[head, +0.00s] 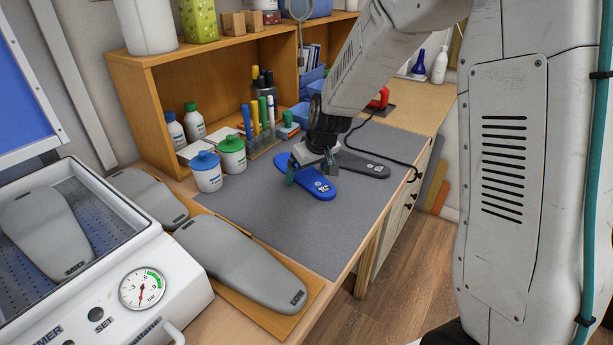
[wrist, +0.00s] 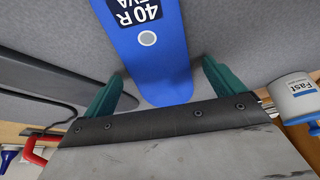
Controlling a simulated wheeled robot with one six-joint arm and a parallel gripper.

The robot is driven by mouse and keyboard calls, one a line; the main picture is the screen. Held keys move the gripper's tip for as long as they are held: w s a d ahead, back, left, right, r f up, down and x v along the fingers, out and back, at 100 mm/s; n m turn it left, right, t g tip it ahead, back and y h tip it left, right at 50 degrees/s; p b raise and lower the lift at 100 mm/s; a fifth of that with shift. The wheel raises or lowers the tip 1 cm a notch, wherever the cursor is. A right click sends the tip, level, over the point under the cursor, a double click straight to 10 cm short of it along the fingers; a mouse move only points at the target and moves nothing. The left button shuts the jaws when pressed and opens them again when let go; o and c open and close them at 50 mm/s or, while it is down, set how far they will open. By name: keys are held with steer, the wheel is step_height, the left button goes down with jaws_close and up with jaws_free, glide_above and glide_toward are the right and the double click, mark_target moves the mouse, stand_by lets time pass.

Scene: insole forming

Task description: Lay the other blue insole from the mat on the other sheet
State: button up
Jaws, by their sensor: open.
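A blue insole (head: 320,190) lies on the grey mat (head: 300,235) in the head view. Its label reads "40 R" in the wrist view, where the insole (wrist: 150,55) runs between the two green fingers. My gripper (head: 311,173) is open over it, fingers pointing down. In the wrist view my gripper (wrist: 163,72) has one finger on each side of the insole's rounded end, with gaps and no grip visible. A tan sheet (head: 288,326) lies at the bench's front edge, mostly hidden under a grey foot-shaped piece (head: 240,260).
A dark grey insole (head: 362,164) lies close behind the blue one. Blue-lidded (head: 206,172) and green-lidded (head: 232,155) jars stand left. A white press (head: 165,262) with a gauge holds another grey piece (head: 45,232). The mat's front part is clear.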

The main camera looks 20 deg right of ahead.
mark_target(308, 176)
steer(key=shift+f, duration=0.15)
steer(key=shift+c, duration=0.3)
steer(key=c, duration=1)
steer(key=shift+c, duration=0.2)
steer(key=shift+r, duration=0.75)
step_height(308, 176, up, 2)
steer(key=shift+r, duration=0.2)
steer(key=s, duration=0.5)
steer(key=s+a+r, duration=0.1)
steer(key=s, duration=0.4)
steer(key=s+a, duration=0.1)
steer(key=s, duration=0.4)
steer(key=shift+s+a+r, duration=0.1)
steer(key=shift+s+r, duration=0.1)
steer(key=shift+s, duration=0.25)
